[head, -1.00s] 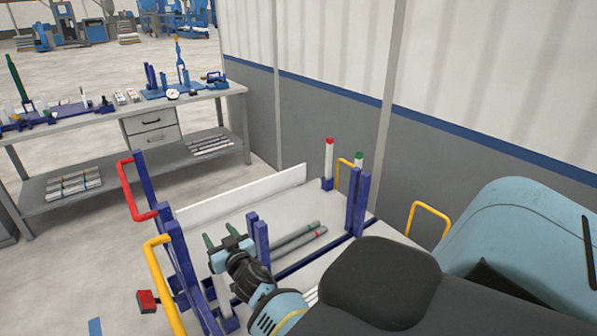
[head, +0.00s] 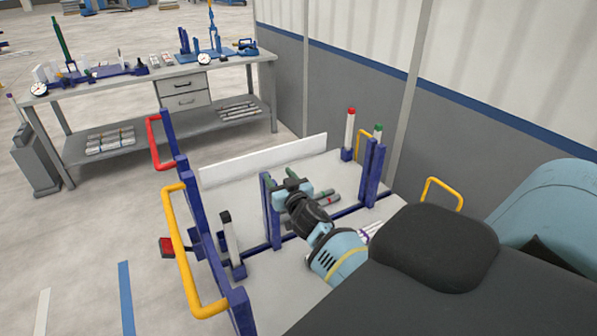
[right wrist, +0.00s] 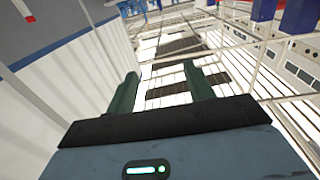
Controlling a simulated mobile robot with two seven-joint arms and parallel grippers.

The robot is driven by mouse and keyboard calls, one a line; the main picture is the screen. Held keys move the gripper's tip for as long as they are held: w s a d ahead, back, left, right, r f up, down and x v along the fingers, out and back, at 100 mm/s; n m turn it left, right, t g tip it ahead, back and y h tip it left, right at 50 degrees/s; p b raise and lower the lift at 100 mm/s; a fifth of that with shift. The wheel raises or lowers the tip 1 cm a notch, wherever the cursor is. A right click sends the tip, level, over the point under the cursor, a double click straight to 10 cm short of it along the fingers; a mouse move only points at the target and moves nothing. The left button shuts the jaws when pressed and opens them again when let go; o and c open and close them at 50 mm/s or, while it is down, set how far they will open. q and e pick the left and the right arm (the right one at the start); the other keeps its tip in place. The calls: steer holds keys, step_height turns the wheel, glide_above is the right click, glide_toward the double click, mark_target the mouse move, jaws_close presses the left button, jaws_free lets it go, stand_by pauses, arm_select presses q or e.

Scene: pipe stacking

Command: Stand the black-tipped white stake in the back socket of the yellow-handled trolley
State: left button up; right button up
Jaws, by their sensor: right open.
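The black-tipped white stake (head: 231,238) stands nearly upright in a blue socket (head: 236,270) of the trolley, beside the blue frame with the near yellow handle (head: 181,255). It is free of any gripper. My right gripper (head: 283,180) is open and empty, to the right of the stake and above the trolley deck, by a blue post. Its two green fingers stand apart with nothing between them in the right wrist view (right wrist: 160,92). My left gripper is not in view.
Grey pipes (head: 325,197) lie on the deck near my right gripper. Blue posts (head: 372,172) and a red handle (head: 155,142) rise around. A workbench (head: 135,84) stands at the back left.

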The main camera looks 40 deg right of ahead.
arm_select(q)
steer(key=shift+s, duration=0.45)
arm_select(e)
steer(key=shift+s+d+r, duration=0.25)
steer(key=shift+d+r, duration=0.1)
steer(key=shift+d, duration=0.25)
steer(key=shift+s+d+r, duration=0.2)
steer(key=shift+d+r, duration=0.1)
steer(key=shift+d, duration=0.35)
steer(key=shift+s+d+r, duration=0.25)
steer(key=shift+d+r, duration=0.1)
steer(key=shift+d, duration=0.25)
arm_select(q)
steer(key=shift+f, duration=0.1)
